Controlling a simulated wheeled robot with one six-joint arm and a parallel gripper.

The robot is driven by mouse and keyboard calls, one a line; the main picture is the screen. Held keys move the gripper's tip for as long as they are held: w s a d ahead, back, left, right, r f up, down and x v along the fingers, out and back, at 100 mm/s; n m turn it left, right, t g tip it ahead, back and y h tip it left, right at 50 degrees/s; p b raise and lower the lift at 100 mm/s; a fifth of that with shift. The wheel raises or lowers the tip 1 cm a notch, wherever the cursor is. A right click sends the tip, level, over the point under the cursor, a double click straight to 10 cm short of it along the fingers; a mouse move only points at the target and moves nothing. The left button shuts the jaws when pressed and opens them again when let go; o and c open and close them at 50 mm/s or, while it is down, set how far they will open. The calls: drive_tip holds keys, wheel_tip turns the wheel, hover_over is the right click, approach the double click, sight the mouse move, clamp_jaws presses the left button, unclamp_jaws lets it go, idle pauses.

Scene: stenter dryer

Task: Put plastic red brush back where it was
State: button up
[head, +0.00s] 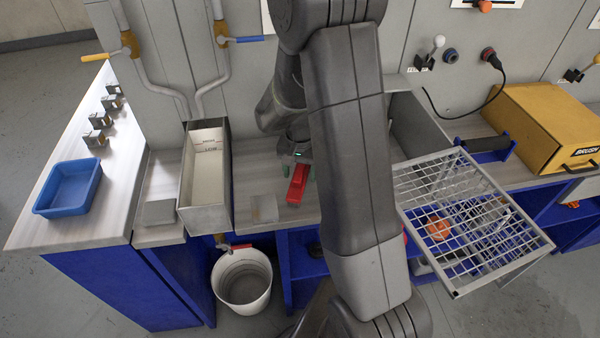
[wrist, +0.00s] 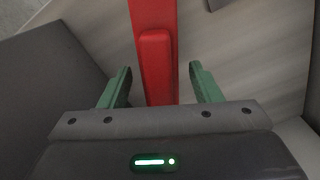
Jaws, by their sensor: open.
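The red brush (head: 297,184) lies on the grey counter, in front of the wall panel and right of the grey tank. In the wrist view the red brush (wrist: 155,55) runs lengthwise between my two green fingers. My gripper (wrist: 160,85) is open, with a gap on each side of the brush. In the head view my gripper (head: 299,160) is at the far end of the brush, and my arm hides part of the counter to the right. A yellow box labelled BRUSH (head: 550,125) stands on the right counter.
A grey tank (head: 205,185) marked LOW stands left of the brush. A white bucket (head: 242,285) is on the floor below. A wire rack (head: 470,215) juts out at right. A blue tray (head: 68,188) sits on the left counter.

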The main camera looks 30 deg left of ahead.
sight(300, 168)
wheel_tip(300, 168, up, 11)
drive_tip(key=shift+r+b, duration=0.15)
drive_tip(key=shift+b, duration=0.15)
